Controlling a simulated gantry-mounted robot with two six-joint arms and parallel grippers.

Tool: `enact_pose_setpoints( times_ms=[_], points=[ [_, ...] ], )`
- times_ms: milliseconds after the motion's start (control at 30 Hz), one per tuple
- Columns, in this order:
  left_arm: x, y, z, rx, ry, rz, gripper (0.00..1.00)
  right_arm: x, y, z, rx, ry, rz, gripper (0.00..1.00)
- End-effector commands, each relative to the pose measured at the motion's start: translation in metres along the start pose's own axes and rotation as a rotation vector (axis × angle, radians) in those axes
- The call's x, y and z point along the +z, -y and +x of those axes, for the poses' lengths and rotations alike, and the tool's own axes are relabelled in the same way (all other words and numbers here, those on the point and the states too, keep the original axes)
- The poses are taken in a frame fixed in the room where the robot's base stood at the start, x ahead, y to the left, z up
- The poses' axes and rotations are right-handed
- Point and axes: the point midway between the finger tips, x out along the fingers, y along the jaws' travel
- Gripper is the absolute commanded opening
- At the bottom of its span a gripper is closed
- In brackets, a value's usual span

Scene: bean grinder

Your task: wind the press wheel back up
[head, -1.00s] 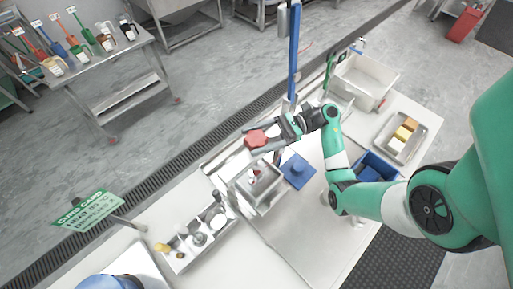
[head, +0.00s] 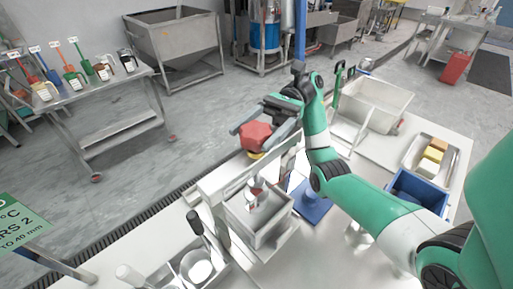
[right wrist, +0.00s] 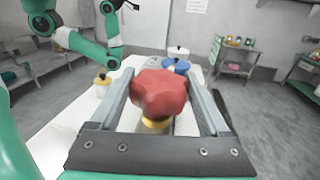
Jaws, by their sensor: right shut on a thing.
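The red lobed press wheel (head: 256,136) stands on top of the press frame (head: 225,178), with a yellow collar (head: 256,155) under it. My right gripper (head: 263,140) is shut on the wheel, one finger on each side. The right wrist view shows the wheel (right wrist: 159,93) between the two grey fingers. Below the frame, the press's plunger (head: 255,190) sits over an open metal box (head: 262,220); its lower end is partly hidden. My left gripper does not show; one of my green arms is at the upper left of the right wrist view.
A blue bin (head: 415,193), a tray of yellow blocks (head: 436,158) and a large basin (head: 378,103) are to the right.

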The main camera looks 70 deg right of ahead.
Motion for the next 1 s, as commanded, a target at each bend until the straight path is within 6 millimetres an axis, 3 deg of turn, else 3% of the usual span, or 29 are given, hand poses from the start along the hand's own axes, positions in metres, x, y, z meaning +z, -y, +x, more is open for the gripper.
enact_pose_setpoints(
  times_ms=[500, 533, 600, 633, 867, 1000],
  points=[
    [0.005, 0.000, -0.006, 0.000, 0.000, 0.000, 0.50, 0.002, 0.000, 0.001, 0.018, 0.004, -0.003, 0.24],
    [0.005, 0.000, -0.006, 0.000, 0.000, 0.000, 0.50, 0.002, 0.000, 0.001, 0.018, 0.004, -0.003, 0.83],
    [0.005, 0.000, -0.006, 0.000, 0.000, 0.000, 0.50, 0.002, 0.000, 0.001, 0.018, 0.003, -0.003, 0.96],
    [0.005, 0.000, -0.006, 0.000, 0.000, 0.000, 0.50, 0.002, 0.000, 0.001, 0.018, 0.003, -0.002, 1.00],
    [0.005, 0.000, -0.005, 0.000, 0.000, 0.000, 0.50, 0.002, 0.000, 0.000, 0.016, 0.002, -0.001, 1.00],
    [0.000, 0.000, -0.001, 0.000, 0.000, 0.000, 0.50, 0.015, 0.000, 0.000, 0.017, 0.001, -0.003, 1.00]
  ],
)
